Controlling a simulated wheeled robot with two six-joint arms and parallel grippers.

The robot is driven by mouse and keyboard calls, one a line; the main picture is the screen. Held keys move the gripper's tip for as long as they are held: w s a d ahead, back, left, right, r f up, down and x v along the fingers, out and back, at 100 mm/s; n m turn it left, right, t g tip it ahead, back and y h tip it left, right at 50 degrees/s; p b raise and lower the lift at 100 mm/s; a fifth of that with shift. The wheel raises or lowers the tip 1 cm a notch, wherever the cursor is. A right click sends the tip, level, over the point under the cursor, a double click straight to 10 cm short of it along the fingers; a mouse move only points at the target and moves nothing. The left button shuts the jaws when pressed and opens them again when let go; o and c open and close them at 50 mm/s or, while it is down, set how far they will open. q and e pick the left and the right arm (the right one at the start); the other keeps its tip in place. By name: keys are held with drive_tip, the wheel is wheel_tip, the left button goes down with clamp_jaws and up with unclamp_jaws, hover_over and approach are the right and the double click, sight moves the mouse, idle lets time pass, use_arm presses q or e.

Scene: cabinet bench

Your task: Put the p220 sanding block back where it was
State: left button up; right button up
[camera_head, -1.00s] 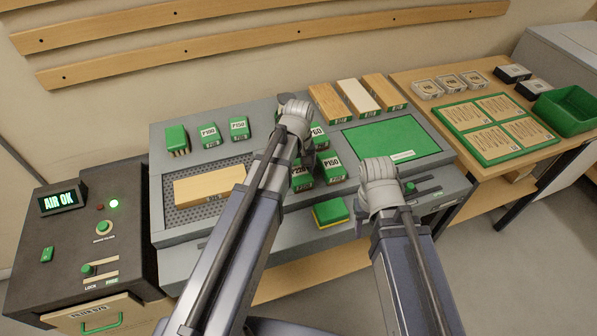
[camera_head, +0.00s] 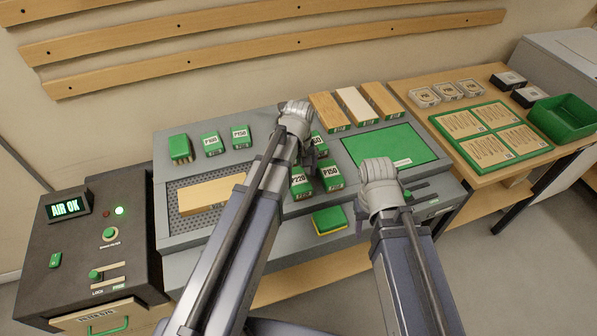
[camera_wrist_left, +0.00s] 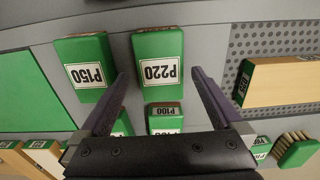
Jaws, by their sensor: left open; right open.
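The P220 sanding block (camera_head: 301,184), green with a white label, stands on the grey bench, left of the P150 block (camera_head: 331,176). In the left wrist view the P220 block (camera_wrist_left: 158,62) lies between and just beyond my open fingers, with P150 (camera_wrist_left: 83,68) beside it. My left gripper (camera_wrist_left: 160,76) is open and empty; no finger clearly touches the block. In the head view its wrist (camera_head: 296,122) and arm partly cover the blocks.
Another labelled block (camera_head: 319,143) stands behind P150. A green-yellow pad (camera_head: 329,220) lies in front. A wooden piece (camera_head: 209,193) lies on the perforated plate at left. A green mat (camera_head: 390,146) and wooden blocks (camera_head: 356,103) are to the right.

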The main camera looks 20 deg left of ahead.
sight(299, 179)
use_arm(q)
wheel_tip(299, 179, up, 8)
drive_tip(key=r+p, duration=0.1)
drive_tip(key=p, duration=0.6)
drive_tip(key=s+d+m+y, duration=0.1)
drive_tip(key=s+d+m, duration=0.9)
drive_tip(key=s, duration=0.4)
drive_tip(key=shift+s+d+f+m, duration=0.15)
drive_tip(key=shift+d+f+m, duration=0.05)
drive_tip(key=shift+f+m, duration=0.1)
